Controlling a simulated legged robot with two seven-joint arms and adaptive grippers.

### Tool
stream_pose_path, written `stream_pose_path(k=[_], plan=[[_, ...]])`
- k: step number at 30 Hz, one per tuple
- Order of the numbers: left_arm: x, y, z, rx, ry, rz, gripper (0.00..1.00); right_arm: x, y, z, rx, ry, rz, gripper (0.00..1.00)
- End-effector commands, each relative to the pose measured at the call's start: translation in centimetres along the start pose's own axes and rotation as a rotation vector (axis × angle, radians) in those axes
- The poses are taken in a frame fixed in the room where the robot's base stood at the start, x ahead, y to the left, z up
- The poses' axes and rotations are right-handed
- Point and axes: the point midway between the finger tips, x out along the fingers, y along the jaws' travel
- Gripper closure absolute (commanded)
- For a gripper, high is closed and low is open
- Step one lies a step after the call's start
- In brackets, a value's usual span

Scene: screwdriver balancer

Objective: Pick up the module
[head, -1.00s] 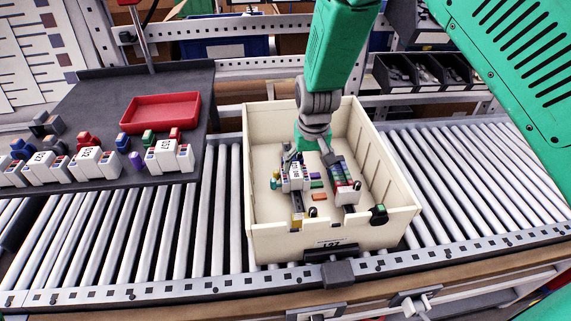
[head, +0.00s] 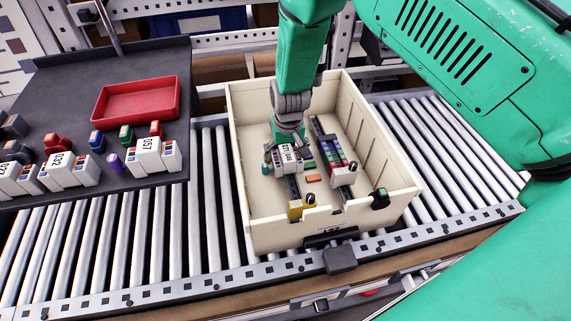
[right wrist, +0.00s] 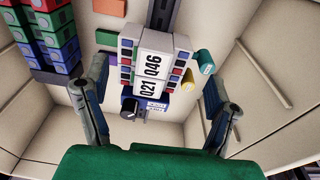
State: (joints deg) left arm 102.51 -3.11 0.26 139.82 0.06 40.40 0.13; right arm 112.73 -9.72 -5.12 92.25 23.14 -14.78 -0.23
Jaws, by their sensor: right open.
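The white module (head: 288,157) sits on a rail at the left inside the cream bin (head: 240,205). In the right wrist view, the white block (right wrist: 152,65) reads 046 and 021, with coloured terminals along both sides and a dark knob piece at its near end. My right gripper (head: 288,140) is right above it, partly hiding it. In the right wrist view, my right gripper (right wrist: 157,80) is open, with one finger on each side of the block and gaps on both sides. My left gripper is not in view.
A second rail with coloured terminal blocks (head: 331,155) lies right of the module. A yellow piece (head: 297,209) is at the bin's near end. A dark table at left holds a red tray (head: 137,99) and other white modules (head: 148,155). Rollers surround the bin.

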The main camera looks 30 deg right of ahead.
Motion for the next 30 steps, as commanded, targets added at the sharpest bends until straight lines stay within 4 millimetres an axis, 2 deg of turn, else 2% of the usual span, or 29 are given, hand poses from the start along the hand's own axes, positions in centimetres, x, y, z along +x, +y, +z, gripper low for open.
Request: stream_pose_path(k=[9, 18, 19, 24, 30], plan=[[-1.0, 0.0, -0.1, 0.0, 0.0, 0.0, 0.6, 4.5, 0.4, -0.2, 0.004, -0.004, -0.003, 0.21], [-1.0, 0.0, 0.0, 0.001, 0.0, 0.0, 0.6, 5.2, 0.1, -0.1, 0.003, -0.007, 0.002, 0.21], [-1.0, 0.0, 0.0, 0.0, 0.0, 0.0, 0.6, 5.3, 0.1, -0.1, 0.003, -0.007, 0.002, 0.14], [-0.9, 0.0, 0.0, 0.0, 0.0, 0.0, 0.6, 5.3, 0.1, 0.0, 0.003, -0.009, 0.002, 0.72], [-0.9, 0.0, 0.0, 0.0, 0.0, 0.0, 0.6, 5.3, 0.0, 0.1, 0.003, -0.01, -0.002, 0.73]])
